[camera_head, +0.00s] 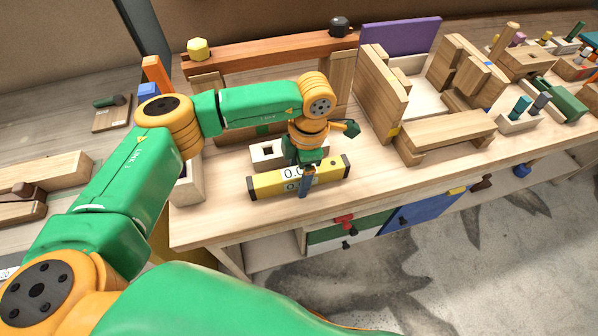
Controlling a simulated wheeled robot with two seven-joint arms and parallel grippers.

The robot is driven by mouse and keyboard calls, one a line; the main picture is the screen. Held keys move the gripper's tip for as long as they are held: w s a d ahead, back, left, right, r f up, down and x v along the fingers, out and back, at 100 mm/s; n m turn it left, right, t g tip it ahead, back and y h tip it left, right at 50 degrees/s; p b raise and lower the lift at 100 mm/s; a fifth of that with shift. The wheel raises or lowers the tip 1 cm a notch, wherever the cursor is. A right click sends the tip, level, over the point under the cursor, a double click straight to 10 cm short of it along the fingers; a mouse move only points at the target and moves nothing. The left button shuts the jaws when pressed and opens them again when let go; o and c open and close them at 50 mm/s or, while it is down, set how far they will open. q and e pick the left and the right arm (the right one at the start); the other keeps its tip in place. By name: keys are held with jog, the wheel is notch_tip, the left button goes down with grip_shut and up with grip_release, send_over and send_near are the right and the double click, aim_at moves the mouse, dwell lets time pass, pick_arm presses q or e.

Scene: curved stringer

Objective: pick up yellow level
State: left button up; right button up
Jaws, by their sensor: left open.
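The yellow level (330,172) lies on the wooden workbench, a long yellow bar with dark ends and small white number displays at its middle. My left gripper (305,178) points down over the middle of the level and hides part of it. The gripper is open. I cannot tell whether its fingers touch the level. My right gripper is not in view.
A pale block with a square hole (268,152) lies just behind the level. Wooden blocks and panels (450,135) stand to the right. A brown beam (270,50) spans the back. Bare bench top (225,225) lies in front of the level.

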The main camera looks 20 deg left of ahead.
pick_arm(q)
grip_shut()
